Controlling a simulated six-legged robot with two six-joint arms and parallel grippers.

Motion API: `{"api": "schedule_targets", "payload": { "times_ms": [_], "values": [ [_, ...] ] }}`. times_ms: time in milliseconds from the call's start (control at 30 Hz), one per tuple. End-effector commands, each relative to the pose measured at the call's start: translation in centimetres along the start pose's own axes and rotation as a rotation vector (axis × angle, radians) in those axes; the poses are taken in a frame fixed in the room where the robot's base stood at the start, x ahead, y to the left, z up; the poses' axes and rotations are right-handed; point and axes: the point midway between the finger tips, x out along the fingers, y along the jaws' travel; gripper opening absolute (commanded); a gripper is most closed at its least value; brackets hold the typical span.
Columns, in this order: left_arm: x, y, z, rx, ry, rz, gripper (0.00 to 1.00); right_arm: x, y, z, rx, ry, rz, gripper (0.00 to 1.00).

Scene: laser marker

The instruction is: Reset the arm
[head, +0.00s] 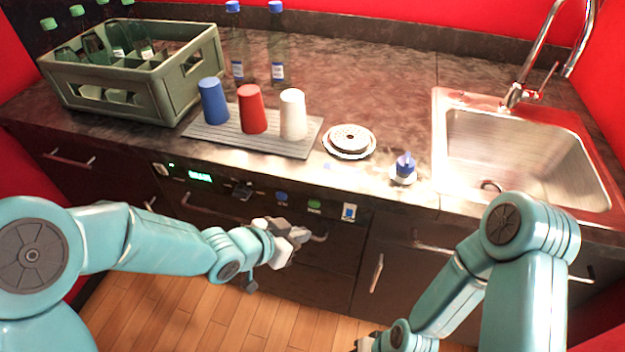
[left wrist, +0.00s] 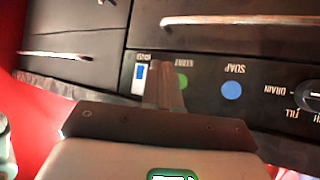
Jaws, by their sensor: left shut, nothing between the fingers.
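My left gripper (head: 296,238) is in front of the dark cabinet front, just below the control panel (head: 262,196). Its fingers are closed together with nothing between them; they also show in the left wrist view (left wrist: 165,88). There, the panel appears upside down, and the fingertips overlap it between the blue-and-white switch (left wrist: 139,78) and the green button (left wrist: 181,82). I cannot tell whether they touch it. My right gripper (head: 366,343) is only partly visible at the bottom edge of the head view, so its jaws cannot be judged.
The sink (head: 525,150) is right. Drawer handles protrude below.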

Motion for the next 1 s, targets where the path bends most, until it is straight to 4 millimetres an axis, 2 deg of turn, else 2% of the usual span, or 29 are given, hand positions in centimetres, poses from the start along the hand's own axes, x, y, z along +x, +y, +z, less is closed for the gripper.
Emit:
{"api": "schedule_targets", "payload": {
  "times_ms": [167,267,367,400,500,600,700,800,1000],
  "values": [
    [-0.1,-0.2,0.0,-0.003,-0.001,-0.003,0.00,-0.1,0.0,0.0,0.000,0.000,0.000,0.43],
    [-0.4,-1.3,1.9,-0.055,-0.041,-0.012,0.00,-1.1,-0.4,0.0,0.000,0.000,0.000,0.43],
    [-0.6,-1.3,7.6,-0.212,-0.154,-0.007,0.00,-2.5,-0.9,0.1,0.000,0.000,0.000,0.43],
    [-0.9,-0.8,10.5,-0.311,-0.213,-0.012,0.00,-3.0,-1.1,0.1,0.000,0.000,0.000,0.43],
    [-2.4,1.6,17.5,-0.582,-0.373,-0.041,0.00,-4.0,-1.5,0.1,0.000,0.000,0.000,0.43],
    [-4.5,4.8,22.8,-0.818,-0.524,-0.082,0.00,-4.6,-1.7,0.1,0.000,0.000,0.000,0.43],
    [-6.2,7.5,25.9,-0.981,-0.641,-0.129,0.00,-4.6,-1.6,0.1,0.000,0.000,0.000,0.43],
    [-7.0,8.1,26.8,-1.051,-0.684,-0.172,0.00,-4.4,-1.6,0.1,0.000,0.000,0.000,0.43],
    [-7.2,8.1,27.0,-1.070,-0.694,-0.188,0.00,-4.4,-1.6,0.1,0.000,0.000,0.000,0.43]
  ]
}}
